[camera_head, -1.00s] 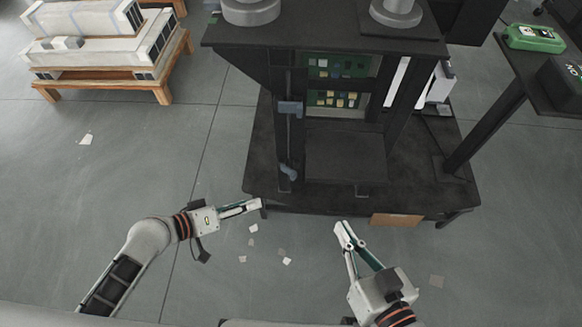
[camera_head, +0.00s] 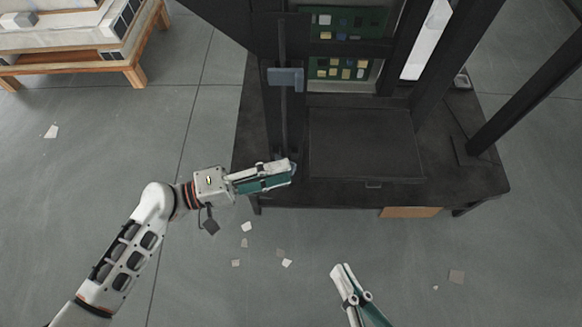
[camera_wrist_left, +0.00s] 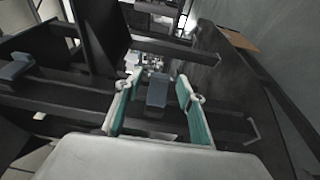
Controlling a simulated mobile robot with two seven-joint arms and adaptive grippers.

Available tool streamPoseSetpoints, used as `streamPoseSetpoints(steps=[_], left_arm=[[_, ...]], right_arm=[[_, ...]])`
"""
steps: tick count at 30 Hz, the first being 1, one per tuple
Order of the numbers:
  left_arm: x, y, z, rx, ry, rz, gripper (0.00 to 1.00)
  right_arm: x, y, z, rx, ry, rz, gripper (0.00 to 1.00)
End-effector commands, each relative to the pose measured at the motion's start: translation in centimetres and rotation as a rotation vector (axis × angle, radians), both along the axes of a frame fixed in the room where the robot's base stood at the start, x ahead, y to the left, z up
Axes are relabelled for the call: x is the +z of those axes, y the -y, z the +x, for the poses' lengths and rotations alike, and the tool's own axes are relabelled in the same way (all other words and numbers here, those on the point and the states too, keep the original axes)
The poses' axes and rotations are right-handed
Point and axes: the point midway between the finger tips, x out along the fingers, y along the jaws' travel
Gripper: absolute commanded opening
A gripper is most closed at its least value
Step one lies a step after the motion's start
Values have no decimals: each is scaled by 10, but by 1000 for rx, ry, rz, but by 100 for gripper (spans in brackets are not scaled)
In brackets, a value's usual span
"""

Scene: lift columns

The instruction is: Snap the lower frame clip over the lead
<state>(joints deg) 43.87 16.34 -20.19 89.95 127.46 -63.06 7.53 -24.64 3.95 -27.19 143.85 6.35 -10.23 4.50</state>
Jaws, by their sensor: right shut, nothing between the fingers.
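The lower frame clip (camera_wrist_left: 158,90) is a blue-grey block on the dark frame. In the left wrist view it shows between the two fingers of my left gripper (camera_wrist_left: 155,98), which are apart; whether they touch it I cannot tell. In the head view my left gripper (camera_head: 291,170) is at the foot of the dark post and mostly hides this clip. The upper clip (camera_head: 285,77) is higher on the post, and also at the left of the wrist view (camera_wrist_left: 15,67). The thin dark lead (camera_head: 284,120) runs down the post. My right gripper (camera_head: 343,268) is shut and empty over the floor.
The frame stands on a dark base (camera_head: 340,194), with green circuit boards (camera_head: 342,70) at its back. A slanted dark post (camera_head: 520,85) is at the right. A wooden rack (camera_head: 80,66) stands at the far left. Paper scraps lie on the open floor in front.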

Motion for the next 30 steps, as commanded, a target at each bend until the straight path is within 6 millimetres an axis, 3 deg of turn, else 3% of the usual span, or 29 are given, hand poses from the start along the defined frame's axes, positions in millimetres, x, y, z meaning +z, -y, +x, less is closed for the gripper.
streamPoseSetpoints(steps=[7,17,22,30], left_arm=[[-1,27,8,0,-1,0,39],[-1,31,9,1,-1,1,39],[-1,31,9,1,-1,1,0],[-1,34,9,38,-3,-1,0]], right_arm=[[-1,-1,-1,-5,-5,14,0],[-1,-2,-1,-7,-6,17,0],[-1,-2,-1,-7,-6,17,0],[-2,-2,-2,-7,-10,21,0]])
